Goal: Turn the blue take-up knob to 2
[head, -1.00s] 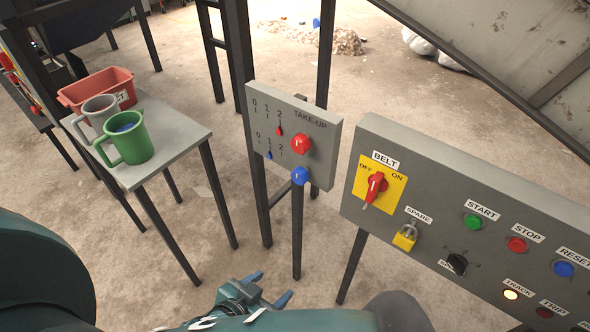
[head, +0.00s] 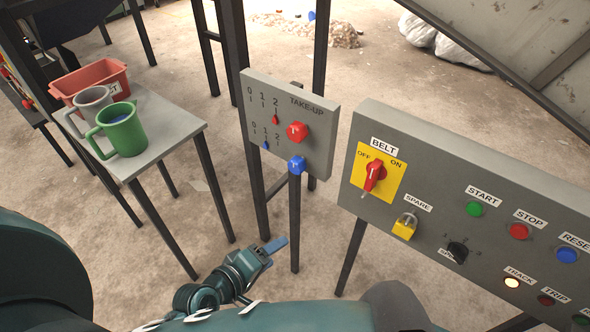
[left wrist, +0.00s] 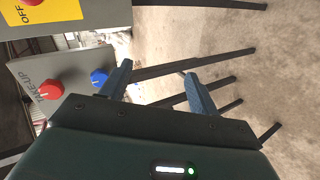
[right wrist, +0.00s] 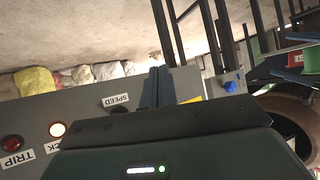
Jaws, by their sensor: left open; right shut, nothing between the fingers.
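The blue take-up knob (head: 297,165) sits low on the grey take-up panel (head: 316,145), below the red knob (head: 297,131). The blue pointer (head: 266,146) stands under 1 on the lower scale; the red pointer (head: 276,119) stands under 2 on the upper scale. My left gripper (head: 279,244) is below the panel, apart from the knob. In the left wrist view its fingers (left wrist: 158,73) are open and empty, with the blue knob (left wrist: 99,77) left of them. My right gripper (right wrist: 155,86) is shut and empty in front of the control panel; the head view does not show it.
The belt control panel (head: 440,185) stands close to the right of the take-up panel. A side table (head: 185,130) at left bears a green mug (head: 122,130), a grey mug (head: 88,108) and a red bin (head: 92,84). Dark posts stand behind and below the take-up panel.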

